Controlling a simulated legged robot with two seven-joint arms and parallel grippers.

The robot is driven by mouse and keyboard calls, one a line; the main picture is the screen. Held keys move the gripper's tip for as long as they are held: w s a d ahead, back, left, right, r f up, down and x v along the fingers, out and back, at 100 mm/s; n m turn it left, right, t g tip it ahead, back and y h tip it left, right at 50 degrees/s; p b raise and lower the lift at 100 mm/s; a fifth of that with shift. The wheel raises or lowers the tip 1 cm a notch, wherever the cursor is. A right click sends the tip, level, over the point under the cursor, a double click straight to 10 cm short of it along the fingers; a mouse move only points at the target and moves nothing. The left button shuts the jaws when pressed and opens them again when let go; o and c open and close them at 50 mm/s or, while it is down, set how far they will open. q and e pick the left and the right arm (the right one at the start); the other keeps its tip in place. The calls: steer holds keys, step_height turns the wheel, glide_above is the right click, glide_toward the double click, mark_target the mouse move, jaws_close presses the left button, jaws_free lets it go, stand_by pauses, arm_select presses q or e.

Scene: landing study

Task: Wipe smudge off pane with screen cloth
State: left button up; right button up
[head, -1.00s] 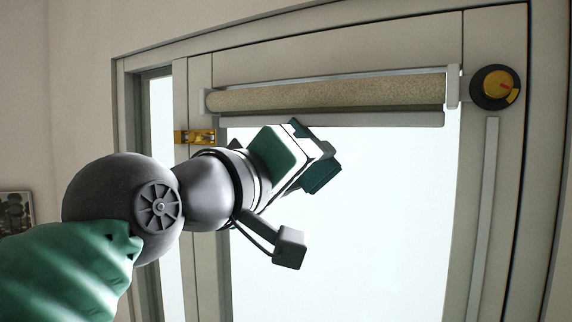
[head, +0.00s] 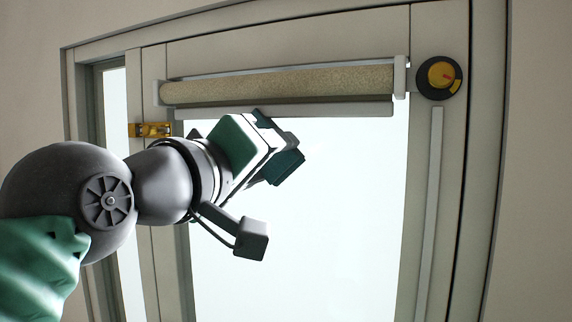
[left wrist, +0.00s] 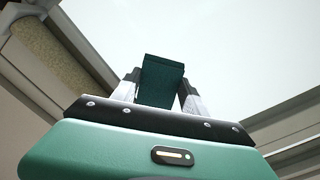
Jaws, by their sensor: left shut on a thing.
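The pane (head: 330,220) is a bright, whitish glass area filling the middle of the window in the head view; it also shows in the left wrist view (left wrist: 235,60). I cannot make out a smudge on it. My left gripper (head: 274,150) is in front of the pane's upper part, below the roller blind. It is shut on the screen cloth (head: 284,168), a dark teal piece. In the left wrist view the cloth (left wrist: 162,82) stands between the two fingers. I cannot tell whether the cloth touches the glass. My right gripper is in neither view.
A rolled beige blind (head: 290,84) runs across the window top. A black and yellow knob (head: 439,77) sits at its right, a yellow latch (head: 150,130) at its left. A pale vertical strip (head: 430,210) is on the right frame. The pane below and right of the gripper is clear.

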arm_select(q)
steer(key=w+a, duration=0.2)
steer(key=a, duration=0.5)
steer(key=shift+w+a+b, duration=0.2)
steer(key=shift+w+b, duration=0.15)
steer(key=shift+b, duration=0.05)
steer(key=shift+s, duration=0.1)
steer(key=b+v, duration=0.1)
steer(key=v, duration=0.5)
steer(key=shift+b, duration=0.4)
